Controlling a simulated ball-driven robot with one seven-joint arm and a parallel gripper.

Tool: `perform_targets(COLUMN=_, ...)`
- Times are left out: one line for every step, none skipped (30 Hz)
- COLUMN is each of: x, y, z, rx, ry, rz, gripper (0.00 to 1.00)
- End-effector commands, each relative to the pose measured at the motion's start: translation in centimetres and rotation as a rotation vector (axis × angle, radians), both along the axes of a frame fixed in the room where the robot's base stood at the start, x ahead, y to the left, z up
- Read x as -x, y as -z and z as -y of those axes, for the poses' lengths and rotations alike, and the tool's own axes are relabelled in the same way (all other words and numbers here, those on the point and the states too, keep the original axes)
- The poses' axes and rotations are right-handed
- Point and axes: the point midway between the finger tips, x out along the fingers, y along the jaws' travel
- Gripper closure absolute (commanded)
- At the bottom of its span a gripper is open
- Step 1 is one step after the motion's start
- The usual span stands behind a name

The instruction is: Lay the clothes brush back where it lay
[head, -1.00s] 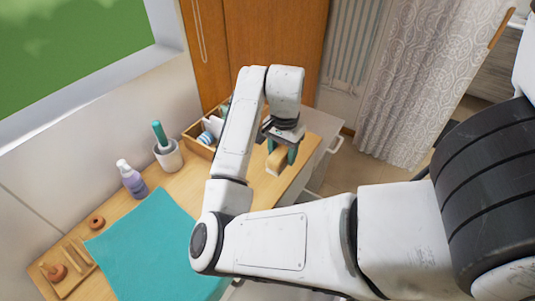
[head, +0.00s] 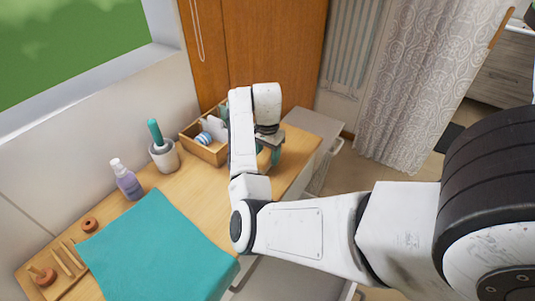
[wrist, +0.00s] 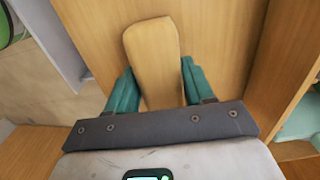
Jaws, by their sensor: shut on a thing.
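The clothes brush has a plain wooden back (wrist: 153,45) and shows in the wrist view between the two teal fingers. My gripper (wrist: 157,85) is shut on it, with a finger on each side. In the head view my gripper (head: 270,152) is over the far right end of the wooden cart top (head: 190,200), right of the wooden box. There my arm and gripper hide most of the brush. I cannot tell whether the brush touches the top.
The wooden box (head: 187,140) holds several things, one striped. A grey cup (head: 164,158) with a teal-handled tool and a purple bottle (head: 127,182) stand along the wall. A teal cloth (head: 155,250) covers the near part.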

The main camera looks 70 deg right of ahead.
Motion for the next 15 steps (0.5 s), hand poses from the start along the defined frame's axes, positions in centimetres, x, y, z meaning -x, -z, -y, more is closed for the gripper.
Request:
perform_targets(x=0.02, y=0.25, z=-0.01, rx=0.000, ry=0.000, rz=0.000, gripper=0.72)
perform_targets(x=0.02, y=0.39, z=-0.01, rx=0.001, ry=0.000, rz=0.000, gripper=0.72)
perform_targets(x=0.02, y=0.49, z=-0.01, rx=0.001, ry=0.000, rz=0.000, gripper=0.72)
perform_targets(x=0.02, y=0.52, z=0.00, rx=0.001, ry=0.000, rz=0.001, gripper=0.72)
perform_targets(x=0.01, y=0.53, z=0.01, rx=0.001, ry=0.000, rz=0.001, gripper=0.72)
perform_targets(x=0.01, y=0.52, z=0.01, rx=0.001, ry=0.000, rz=0.001, gripper=0.72)
perform_targets(x=0.01, y=0.52, z=0.00, rx=0.001, ry=0.000, rz=0.001, gripper=0.72)
perform_targets(x=0.01, y=0.52, z=0.00, rx=0.001, ry=0.000, rz=0.001, gripper=0.72)
perform_targets(x=0.01, y=0.53, z=0.00, rx=0.001, ry=0.000, rz=0.001, gripper=0.72)
perform_targets(x=0.01, y=0.57, z=0.00, rx=0.001, ry=0.000, rz=0.001, gripper=0.72)
perform_targets(x=0.02, y=0.64, z=-0.01, rx=0.001, ry=0.000, rz=0.000, gripper=0.72)
perform_targets(x=0.03, y=0.76, z=-0.01, rx=0.001, ry=0.000, rz=0.000, gripper=0.72)
perform_targets(x=0.04, y=0.85, z=-0.01, rx=0.001, ry=0.000, rz=0.000, gripper=0.72)
perform_targets(x=0.04, y=0.89, z=-0.01, rx=0.001, ry=0.000, rz=0.000, gripper=0.47)
perform_targets(x=0.04, y=0.84, z=-0.01, rx=0.001, ry=0.000, rz=0.000, gripper=0.43)
